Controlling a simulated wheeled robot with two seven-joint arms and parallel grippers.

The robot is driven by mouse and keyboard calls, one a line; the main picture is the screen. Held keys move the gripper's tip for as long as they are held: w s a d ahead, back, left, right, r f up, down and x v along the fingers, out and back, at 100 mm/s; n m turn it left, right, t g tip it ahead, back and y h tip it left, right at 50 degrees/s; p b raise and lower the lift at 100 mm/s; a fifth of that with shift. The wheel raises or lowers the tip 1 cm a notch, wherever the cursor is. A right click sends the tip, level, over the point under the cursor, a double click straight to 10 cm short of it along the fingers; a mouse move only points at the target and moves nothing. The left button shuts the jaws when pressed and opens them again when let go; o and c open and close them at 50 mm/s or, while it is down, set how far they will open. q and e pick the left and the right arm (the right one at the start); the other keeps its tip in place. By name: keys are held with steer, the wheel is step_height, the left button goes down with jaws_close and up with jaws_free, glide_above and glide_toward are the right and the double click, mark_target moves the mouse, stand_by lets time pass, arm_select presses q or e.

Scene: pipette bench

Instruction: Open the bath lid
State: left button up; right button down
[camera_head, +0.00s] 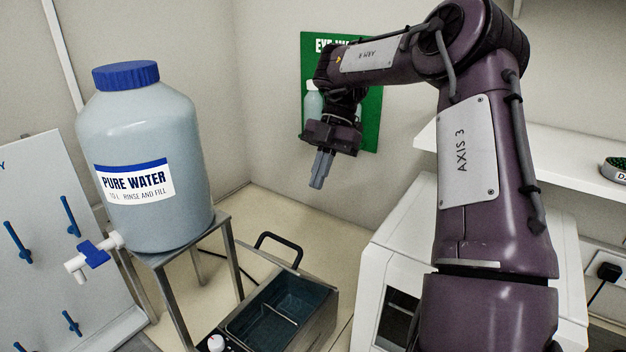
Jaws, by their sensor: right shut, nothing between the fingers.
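The bath (325,318) is a metal-walled box at the bottom middle, cut off by the lower picture edge. Dark teal surfaces show inside its rim, with a thin pale bar across them. A black loop handle (279,237) stands up at its far side. I cannot tell clearly which dark surface is the lid or how far it is tilted. My right gripper (319,170) is shut and empty, pointing down, well above and behind the bath and apart from the handle. My left gripper is not in view.
A large pure water bottle (150,225) with a blue cap and tap stands on a metal stand (228,262) at left. A pegboard (40,240) is at far left. A white machine (400,235) stands right of the bath, beneath a shelf (575,165). A green eyewash sign (371,135) hangs behind my gripper.

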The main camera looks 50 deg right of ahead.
steer(key=w+a+f+h+b, duration=0.2)
steer(key=a+h+b, duration=0.15)
steer(key=a, duration=0.55)
steer(key=h+b, duration=0.1)
steer(key=h, duration=0.4)
glide_toward(272, 236)
steer(key=s+a, duration=0.2)
steer(key=s, duration=0.1)
steer(key=shift+t, duration=0.3)
steer(key=f, duration=0.2)
steer(key=d+f+p, duration=0.1)
steer(key=f, duration=0.2)
steer(key=f+p, duration=0.1)
steer(key=f, duration=0.1)
steer(key=shift+w+d+f, duration=0.25)
steer(key=shift+f, duration=0.65)
steer(key=shift+d+r+p, duration=0.1)
steer(key=shift+p, duration=0.2)
